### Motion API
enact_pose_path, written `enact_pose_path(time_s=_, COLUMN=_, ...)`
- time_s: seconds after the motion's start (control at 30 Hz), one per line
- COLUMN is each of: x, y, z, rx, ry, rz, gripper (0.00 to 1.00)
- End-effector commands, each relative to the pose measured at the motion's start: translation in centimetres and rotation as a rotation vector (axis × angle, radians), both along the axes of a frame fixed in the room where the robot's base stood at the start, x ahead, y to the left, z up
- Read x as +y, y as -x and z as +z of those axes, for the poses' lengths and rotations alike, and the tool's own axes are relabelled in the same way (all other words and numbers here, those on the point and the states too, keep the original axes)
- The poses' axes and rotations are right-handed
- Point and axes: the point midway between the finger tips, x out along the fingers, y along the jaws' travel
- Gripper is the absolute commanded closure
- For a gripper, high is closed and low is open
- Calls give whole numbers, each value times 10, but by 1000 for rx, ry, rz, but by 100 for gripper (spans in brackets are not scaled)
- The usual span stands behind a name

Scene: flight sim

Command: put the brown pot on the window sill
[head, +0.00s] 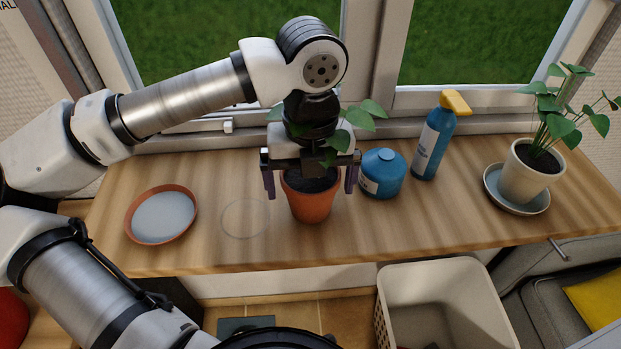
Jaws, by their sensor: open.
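The brown pot (311,206) is a terracotta pot with dark soil and a green-leaved plant. It stands upright on the wooden window sill (400,222), just left of the blue round container. My gripper (311,184) is above the pot, pointing down, with one finger on each side of its rim. The fingers are open; whether they touch the pot I cannot tell. My gripper and wrist hide part of the plant and the back of the rim.
A blue round container (382,174) and a blue spray bottle (433,143) with a yellow head stand right of the pot. A white pot (530,175) sits on a saucer (492,187). A terracotta saucer (132,229) lies left, beside a faint ring mark (245,236). A white basket (440,274) is below.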

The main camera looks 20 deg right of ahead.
Motion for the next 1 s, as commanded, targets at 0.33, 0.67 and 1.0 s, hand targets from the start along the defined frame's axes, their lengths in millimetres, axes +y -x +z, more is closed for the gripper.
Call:
enact_pose_path(time_s=0.33, x=0, y=-1, z=57, rx=-5, ry=0, rz=2, gripper=0)
enact_pose_path(time_s=0.67, x=0, y=0, z=114, rx=-2, ry=0, rz=1, gripper=0)
enact_pose_path(time_s=1.0, x=0, y=0, z=122, rx=1, ry=0, rz=-1, gripper=0)
